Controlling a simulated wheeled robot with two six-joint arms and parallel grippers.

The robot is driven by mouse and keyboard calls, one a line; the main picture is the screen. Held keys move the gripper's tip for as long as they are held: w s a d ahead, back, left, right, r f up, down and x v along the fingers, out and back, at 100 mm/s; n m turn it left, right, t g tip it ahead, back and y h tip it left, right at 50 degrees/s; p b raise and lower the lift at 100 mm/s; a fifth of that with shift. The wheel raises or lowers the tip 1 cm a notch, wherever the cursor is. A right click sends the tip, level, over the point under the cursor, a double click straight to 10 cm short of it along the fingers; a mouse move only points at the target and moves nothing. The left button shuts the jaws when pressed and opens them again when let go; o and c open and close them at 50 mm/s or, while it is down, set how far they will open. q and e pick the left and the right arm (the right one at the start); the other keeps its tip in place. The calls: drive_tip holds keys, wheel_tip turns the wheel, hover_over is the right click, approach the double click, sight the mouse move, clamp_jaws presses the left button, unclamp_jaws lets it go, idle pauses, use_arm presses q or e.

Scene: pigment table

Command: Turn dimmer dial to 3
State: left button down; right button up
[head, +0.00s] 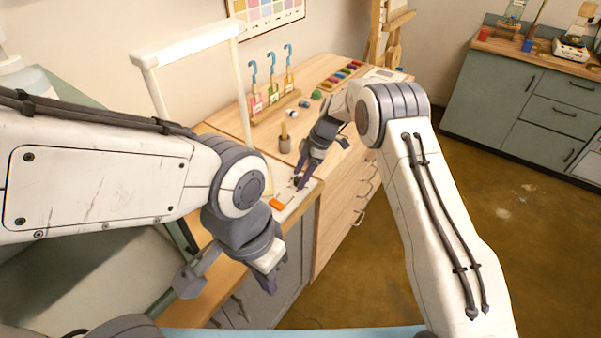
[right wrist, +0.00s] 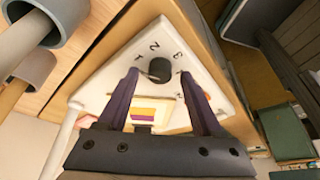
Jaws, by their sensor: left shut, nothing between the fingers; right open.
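The dimmer dial (right wrist: 159,70) is a round black knob on a white panel (right wrist: 125,55), with dark numerals printed around it; 2 and 3 read beyond it. I cannot tell which number it points to. My right gripper (right wrist: 160,77) is open, its two purple fingers on either side of the knob; whether they touch it is unclear. In the head view my right gripper (head: 300,183) is low over the near corner of the white panel (head: 294,204), and the dial is hidden. My left gripper (head: 268,278) is shut and empty, in front of the bench edge.
A white lamp frame (head: 186,44) rises over the panel. Floor at right is open.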

drive_tip(key=shift+a+f, duration=0.1)
drive_tip(key=shift+f, duration=0.1)
drive_tip(key=shift+c, duration=0.4)
clamp_jaws()
